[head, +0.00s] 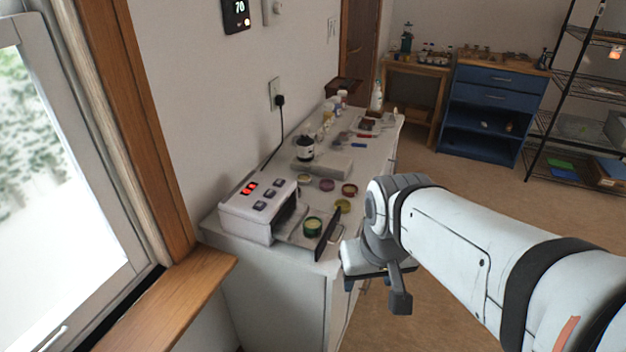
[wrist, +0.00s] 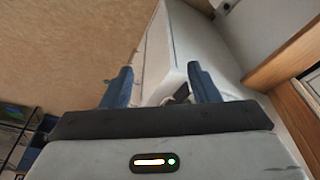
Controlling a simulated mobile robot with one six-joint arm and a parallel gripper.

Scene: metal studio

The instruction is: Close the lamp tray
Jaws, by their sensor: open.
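The lamp (head: 258,208) is a white box with a red display and buttons, at the near end of the white counter in the head view. Its tray (head: 293,236) is pulled out to the right and ends in an upright dark front panel (head: 328,234). My gripper (head: 372,284) is just right of the front panel, past the counter's edge, apart from the panel in this view. In the wrist view my gripper (wrist: 160,82) is open, with no object held between its fingers. A small dark piece shows near the right finger; I cannot tell what it is.
Several small round jars (head: 326,185) lie on the counter (head: 290,263) behind the tray. A black-capped jar (head: 305,149) and a pale box (head: 321,166) stand farther back. A wooden window sill (head: 175,300) is at left. The floor right of the counter is clear.

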